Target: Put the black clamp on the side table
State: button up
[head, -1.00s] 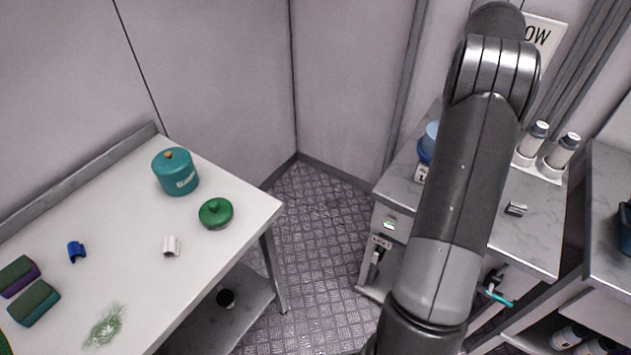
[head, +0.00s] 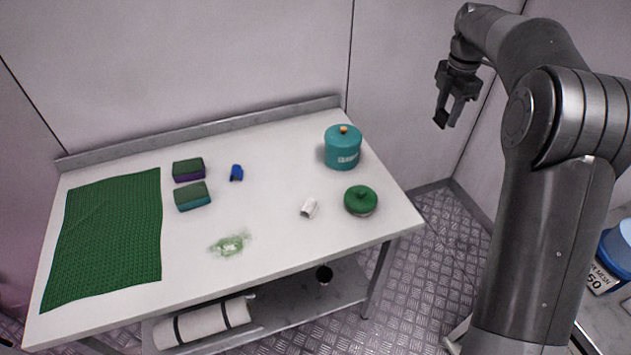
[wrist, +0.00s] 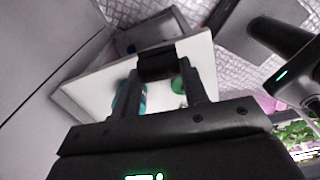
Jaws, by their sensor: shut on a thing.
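My gripper (head: 449,112) is raised in the upper right of the head view, to the right of the white table and above its height. It is shut on the black clamp (wrist: 157,62), which shows between the fingertips in the wrist view. In the head view the clamp (head: 440,119) is a small dark piece at the fingertips, apart from any surface. The white table (head: 285,249), which I take for the side table, fills the left and middle of the head view.
On the table are a teal canister (head: 342,150), green lid (head: 361,201), white clamp (head: 309,208), blue clamp (head: 236,173), two sponges (head: 192,196), green mat (head: 110,240) and green smear (head: 229,244). Bare tabletop lies between them. A rear ledge (head: 205,129) borders the wall.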

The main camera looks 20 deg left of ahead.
jog(key=s+a+n, duration=0.3)
jog(key=s+a, duration=0.3)
jog(key=a, duration=0.6)
jog(key=s+a+n, duration=0.3)
jog(key=s+a, duration=0.4)
jog(key=a, duration=0.5)
notch_tip(320, 180, down, 11)
jog(key=a+f, duration=0.2)
jog(key=a, duration=0.1)
jog(key=s+a+f, duration=0.1)
jog(key=a+f, duration=0.1)
jog(key=a, duration=0.2)
jog(key=a+f, duration=0.3)
jog(key=a, duration=0.1)
jog(key=shift+s, duration=0.4)
jog(key=shift+f, duration=1.9)
jog(key=shift+f, duration=0.2)
jog(key=o, duration=0.9)
